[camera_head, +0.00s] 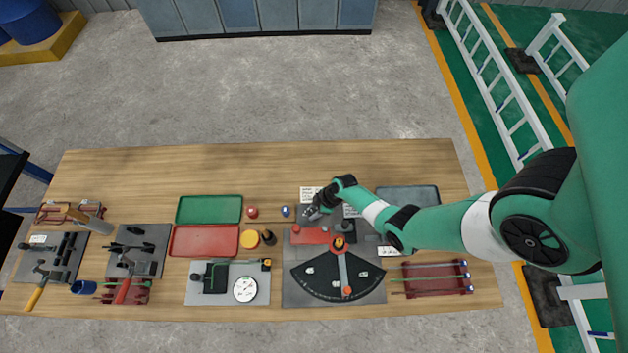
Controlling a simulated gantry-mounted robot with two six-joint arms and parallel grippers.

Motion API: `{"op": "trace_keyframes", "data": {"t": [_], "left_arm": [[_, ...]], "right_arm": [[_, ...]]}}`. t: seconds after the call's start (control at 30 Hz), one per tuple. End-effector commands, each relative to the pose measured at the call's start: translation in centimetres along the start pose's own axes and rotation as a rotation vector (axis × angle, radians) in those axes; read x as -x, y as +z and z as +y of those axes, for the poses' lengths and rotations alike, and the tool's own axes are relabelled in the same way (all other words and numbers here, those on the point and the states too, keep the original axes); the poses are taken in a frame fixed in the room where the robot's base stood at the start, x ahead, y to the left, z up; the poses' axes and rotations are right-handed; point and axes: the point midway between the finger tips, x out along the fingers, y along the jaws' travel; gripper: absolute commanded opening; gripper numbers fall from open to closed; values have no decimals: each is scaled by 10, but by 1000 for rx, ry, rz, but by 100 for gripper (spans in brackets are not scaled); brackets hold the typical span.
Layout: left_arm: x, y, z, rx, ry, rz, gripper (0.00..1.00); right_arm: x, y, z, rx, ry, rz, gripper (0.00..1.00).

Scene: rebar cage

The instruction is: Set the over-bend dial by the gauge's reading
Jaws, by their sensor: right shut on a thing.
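My right gripper (312,212) reaches in from the right. It is shut on what looks like the over-bend dial, on the dark plate at the back of the bender; the jaws hide most of it. My left gripper is not in view.
White cards (311,194) stand behind the gripper. A green tray (209,209) and a red tray (204,240) lie to the left, near small red and blue knobs. A red rack (437,279) with rods is at right. The table's back strip is clear.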

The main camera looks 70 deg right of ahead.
Motion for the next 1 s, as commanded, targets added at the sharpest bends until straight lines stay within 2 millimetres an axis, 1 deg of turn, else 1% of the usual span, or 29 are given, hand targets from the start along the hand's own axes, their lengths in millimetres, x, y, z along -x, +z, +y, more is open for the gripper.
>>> {"op": "trace_keyframes", "data": {"t": [0.47, 0.5, 0.57, 0.6, 0.67, 0.9, 1.0], "left_arm": [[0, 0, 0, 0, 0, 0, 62], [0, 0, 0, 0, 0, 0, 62], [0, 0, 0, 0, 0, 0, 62], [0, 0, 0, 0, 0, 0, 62], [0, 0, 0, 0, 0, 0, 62], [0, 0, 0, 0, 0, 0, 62], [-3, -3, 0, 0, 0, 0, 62]], "right_arm": [[0, 1, 0, 17, -7, -3, 0], [0, 1, 0, 17, -7, -3, 45], [0, 1, 0, 17, -7, -3, 56], [0, 1, 0, 17, -7, -3, 63], [0, 1, 0, 17, -7, -2, 73], [0, 0, 0, 17, -7, -2, 73], [4, -1, 0, 18, -7, -2, 73]]}}
